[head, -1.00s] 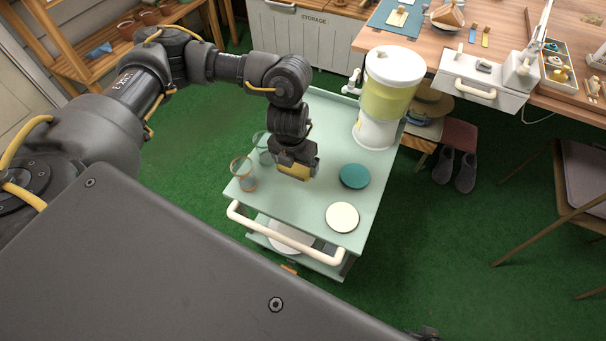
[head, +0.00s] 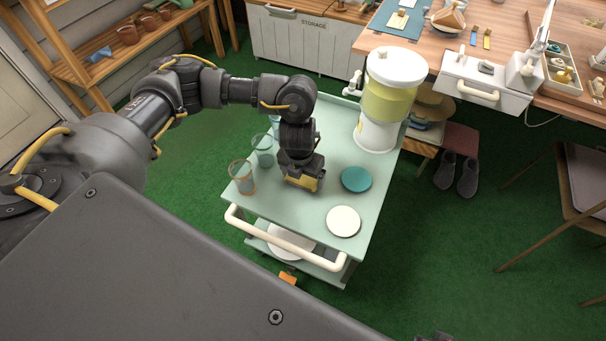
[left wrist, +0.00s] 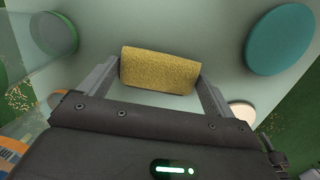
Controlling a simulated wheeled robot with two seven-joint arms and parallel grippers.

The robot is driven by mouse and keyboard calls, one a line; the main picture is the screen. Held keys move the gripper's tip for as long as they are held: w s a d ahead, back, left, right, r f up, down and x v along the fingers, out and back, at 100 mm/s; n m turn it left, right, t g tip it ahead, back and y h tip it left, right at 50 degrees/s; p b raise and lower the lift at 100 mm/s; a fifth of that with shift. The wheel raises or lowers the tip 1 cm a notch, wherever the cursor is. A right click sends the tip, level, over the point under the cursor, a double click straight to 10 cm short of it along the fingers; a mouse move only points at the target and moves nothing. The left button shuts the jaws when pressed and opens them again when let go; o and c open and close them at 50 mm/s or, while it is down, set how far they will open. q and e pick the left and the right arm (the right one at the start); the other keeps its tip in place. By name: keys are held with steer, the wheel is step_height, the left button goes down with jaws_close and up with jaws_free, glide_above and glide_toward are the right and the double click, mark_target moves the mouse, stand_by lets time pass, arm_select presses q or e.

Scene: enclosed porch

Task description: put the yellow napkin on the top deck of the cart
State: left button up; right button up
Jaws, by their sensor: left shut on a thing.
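My left gripper (head: 302,184) is low over the pale green top deck (head: 290,216) of the cart, between the glasses and the round coasters. It is shut on the yellow napkin (left wrist: 160,68), a folded, rough-textured block held between the two fingers in the left wrist view. In the head view only a small yellow part of the napkin (head: 304,183) shows below the gripper. I cannot tell whether the napkin touches the deck.
Clear glasses (head: 242,177) stand left of the gripper. A teal coaster (head: 356,179) and a white coaster (head: 343,221) lie to its right. A drink dispenser (head: 384,100) stands at the deck's back. A cream handle (head: 285,238) runs along the front. Bare deck lies between.

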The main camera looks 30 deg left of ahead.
mark_target(300, 181)
arm_select(q)
steer(key=shift+f, duration=0.15)
arm_select(e)
steer(key=shift+r, duration=0.1)
arm_select(q)
steer(key=o, duration=0.8)
steer(key=shift+c, duration=0.2)
arm_select(e)
steer(key=shift+r, duration=0.1)
arm_select(q)
steer(key=shift+r, duration=0.3)
step_height(300, 181, up, 12)
steer(key=s+p, duration=0.1)
steer(key=p, duration=0.3)
steer(key=shift+s+f, duration=0.15)
steer(key=shift+s, duration=0.1)
arm_select(e)
step_height(300, 181, down, 9)
steer(key=s, duration=0.2)
steer(key=shift+d+g, duration=0.2)
steer(key=shift+g, duration=0.1)
steer(key=shift+r, duration=0.1)
